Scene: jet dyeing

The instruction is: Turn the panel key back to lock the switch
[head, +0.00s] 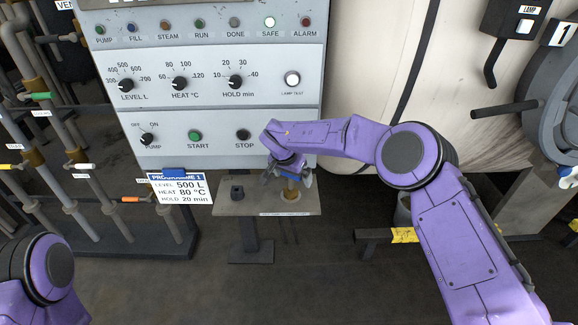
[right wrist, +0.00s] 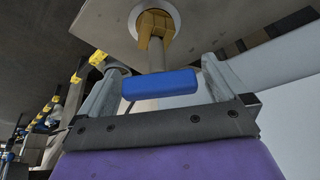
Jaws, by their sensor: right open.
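The grey control panel (head: 215,110) has knobs, lamps and buttons, with a PUMP OFF/ON knob (head: 147,139) at its lower left. I cannot make out a separate key on the panel. My right gripper (head: 288,175) is below the panel's lower right, over a small grey shelf. In the right wrist view its open fingers (right wrist: 158,88) stand on either side of a blue bar handle (right wrist: 160,84), apart from it. The handle sits on a pale stem at a brass fitting (right wrist: 156,27); I cannot tell whether it is the key. My left gripper is out of view.
The grey shelf (head: 263,208) carries a small black block (head: 237,192) at its left. A white programme card (head: 180,188) hangs left of it. Pipes with coloured handles (head: 40,97) stand at the left.

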